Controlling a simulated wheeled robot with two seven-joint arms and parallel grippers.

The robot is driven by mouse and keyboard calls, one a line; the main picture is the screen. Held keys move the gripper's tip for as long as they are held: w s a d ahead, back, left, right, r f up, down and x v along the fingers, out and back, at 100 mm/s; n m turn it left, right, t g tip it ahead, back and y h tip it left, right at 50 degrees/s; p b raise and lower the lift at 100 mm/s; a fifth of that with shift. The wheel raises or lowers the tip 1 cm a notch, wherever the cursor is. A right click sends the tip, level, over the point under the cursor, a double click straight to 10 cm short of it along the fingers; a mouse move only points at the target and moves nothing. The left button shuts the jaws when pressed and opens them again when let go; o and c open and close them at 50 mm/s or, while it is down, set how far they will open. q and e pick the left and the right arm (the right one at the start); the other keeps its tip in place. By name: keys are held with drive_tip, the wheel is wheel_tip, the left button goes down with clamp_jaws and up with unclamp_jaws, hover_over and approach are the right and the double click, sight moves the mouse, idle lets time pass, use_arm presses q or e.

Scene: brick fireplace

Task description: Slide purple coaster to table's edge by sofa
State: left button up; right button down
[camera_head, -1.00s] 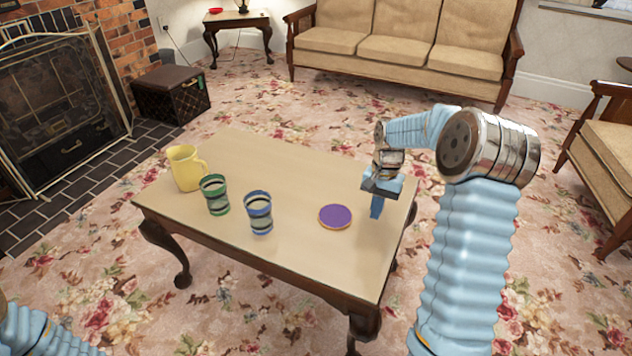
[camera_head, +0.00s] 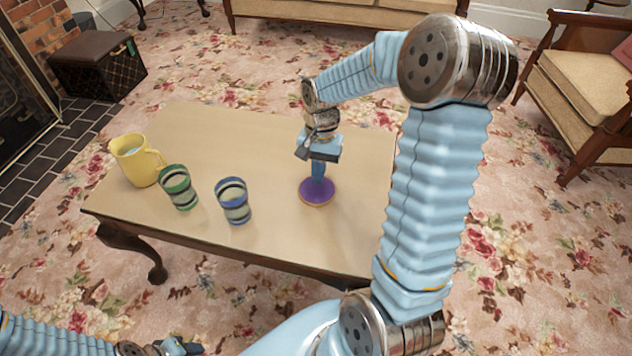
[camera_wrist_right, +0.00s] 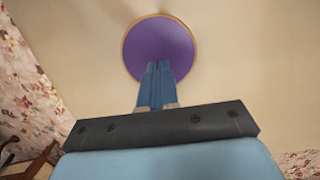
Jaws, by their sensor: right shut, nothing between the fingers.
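The purple coaster (camera_head: 315,194), round with a thin orange-tan rim, lies flat on the wooden coffee table (camera_head: 200,128), right of the blue-rimmed cup. My right gripper (camera_head: 317,178) points down at it with shut, empty fingers. In the right wrist view the coaster (camera_wrist_right: 160,42) shows whole except where the blue fingertips (camera_wrist_right: 158,66) overlap its rim. I cannot tell whether they touch it. The sofa (camera_head: 320,12) stands beyond the table's far edge, cut off by the top of the head view. My left gripper (camera_head: 178,347) is low at the bottom left; its jaws are unclear.
A yellow pitcher (camera_head: 133,163), a green-rimmed striped cup (camera_head: 179,188) and a blue-rimmed striped cup (camera_head: 233,201) stand on the table's left and middle. The tabletop between the coaster and the far edge looks clear. An armchair (camera_head: 580,90) stands at the right.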

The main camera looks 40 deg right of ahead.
sight(317, 190)
drive_tip(key=shift+s+a, duration=0.5)
drive_tip(key=shift+a, duration=0.15)
drive_tip(key=shift+s+a+f, duration=0.2)
drive_tip(key=shift+f, duration=0.5)
use_arm(q)
drive_tip(key=shift+a+f, duration=0.1)
drive_tip(key=shift+f, duration=0.15)
use_arm(e)
drive_tip(key=shift+f, duration=0.1)
use_arm(q)
drive_tip(key=shift+b, duration=0.3)
